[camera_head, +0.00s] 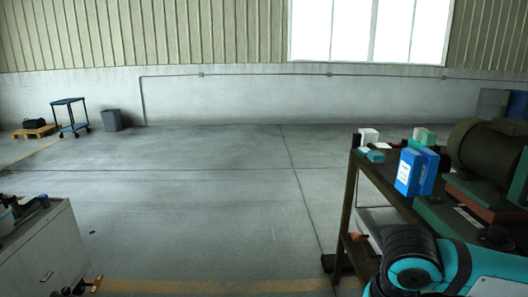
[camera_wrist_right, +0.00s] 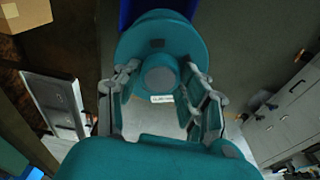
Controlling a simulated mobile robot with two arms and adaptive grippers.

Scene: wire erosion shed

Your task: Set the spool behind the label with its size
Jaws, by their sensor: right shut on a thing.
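My right gripper (camera_wrist_right: 160,88) is shut on a teal spool (camera_wrist_right: 160,30) in the right wrist view, with one finger on each side of its core. The spool has a wide round flange, and a small white tag (camera_wrist_right: 162,99) shows by its core; I cannot read its print. In the head view my right arm is at the bottom right, beside the bench; its gripper and the spool are not visible there. I cannot make out a readable size label in the head view. My left gripper is in neither view.
A dark bench (camera_head: 349,205) at right bears blue boxes (camera_head: 408,172), a white block (camera_head: 368,136), a green block (camera_head: 428,138) and a large motor (camera_head: 485,150). A grey cabinet (camera_head: 45,262) is at lower left. A cart (camera_head: 69,115) and bin (camera_head: 111,120) stand far back. The middle floor is clear.

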